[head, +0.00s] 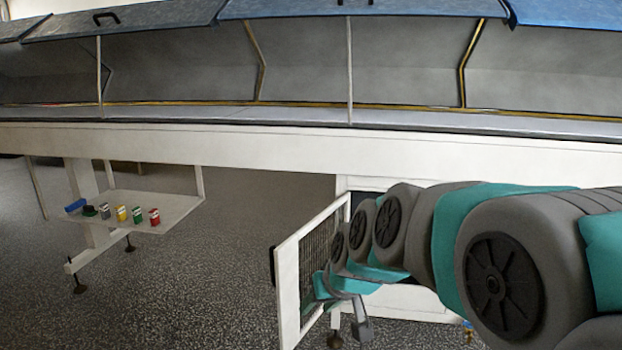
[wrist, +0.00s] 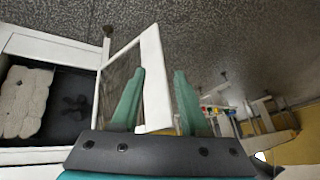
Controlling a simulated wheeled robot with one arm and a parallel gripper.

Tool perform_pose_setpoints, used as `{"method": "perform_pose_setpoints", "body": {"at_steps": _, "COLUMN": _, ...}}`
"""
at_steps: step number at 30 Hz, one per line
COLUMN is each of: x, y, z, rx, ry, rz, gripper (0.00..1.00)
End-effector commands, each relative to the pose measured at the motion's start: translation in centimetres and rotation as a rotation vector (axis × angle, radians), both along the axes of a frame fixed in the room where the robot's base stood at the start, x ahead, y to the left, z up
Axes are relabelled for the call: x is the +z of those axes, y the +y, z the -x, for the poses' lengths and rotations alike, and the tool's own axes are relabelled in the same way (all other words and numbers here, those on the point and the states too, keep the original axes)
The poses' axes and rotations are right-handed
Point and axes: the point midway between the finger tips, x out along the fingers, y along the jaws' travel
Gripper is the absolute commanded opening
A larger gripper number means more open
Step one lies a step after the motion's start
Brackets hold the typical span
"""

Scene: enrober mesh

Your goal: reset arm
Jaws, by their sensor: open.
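My arm reaches from the right of the head view down to a white-framed mesh door (head: 288,290). The door stands swung open at a cabinet under the long machine. My gripper (wrist: 160,72) has two teal fingers, spread apart with nothing held between them. In the wrist view the door's white frame (wrist: 155,75) shows behind and between the fingers; I cannot tell whether they touch it. In the head view my gripper is partly hidden around the door's mesh and my wrist.
The open cabinet (wrist: 60,58) has a dark interior with a pale, lumpy block (wrist: 24,100). A white shelf (head: 172,207) at left holds several small coloured items. The long machine (head: 250,150) spans above, its blue lids (head: 420,8) raised. Speckled floor lies clear between shelf and door.

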Motion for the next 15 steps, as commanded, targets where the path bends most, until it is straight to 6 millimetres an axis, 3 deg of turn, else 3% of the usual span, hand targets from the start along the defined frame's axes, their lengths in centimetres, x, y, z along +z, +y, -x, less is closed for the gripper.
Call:
{"method": "perform_pose_setpoints", "body": {"at_steps": 1, "x": -0.9, "y": -1.4, "z": 2.4, "rx": -0.013, "ry": 0.055, "rz": 0.019, "gripper": 0.45}}
{"method": "perform_pose_setpoints", "body": {"at_steps": 9, "x": -5.5, "y": -8.1, "z": 15.8, "rx": -0.102, "ry": 0.371, "rz": 0.135, "gripper": 0.45}}
{"method": "perform_pose_setpoints", "body": {"at_steps": 15, "x": -7.3, "y": -11.9, "z": 24.3, "rx": -0.178, "ry": 0.565, "rz": 0.215, "gripper": 0.45}}
